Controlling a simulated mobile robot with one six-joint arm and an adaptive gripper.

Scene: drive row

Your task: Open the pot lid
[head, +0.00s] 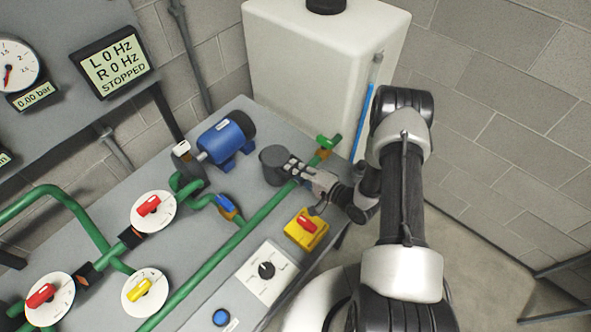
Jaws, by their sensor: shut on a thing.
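The pot is a dark grey round body on the grey bench, right of the blue motor. Its dark lid (270,155) shows as a flat round top in the head view. My gripper (291,168) reaches in from the right, with its fingers at the lid's right side. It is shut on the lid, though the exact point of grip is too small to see. My fingers hide the right part of the pot. I cannot tell whether the lid has turned or lifted.
The blue motor (226,138) stands left of the pot. A green-handled valve (328,142) and green pipe lie close to my gripper. A red switch on a yellow box (306,227) is below. A white tank (320,70) stands behind.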

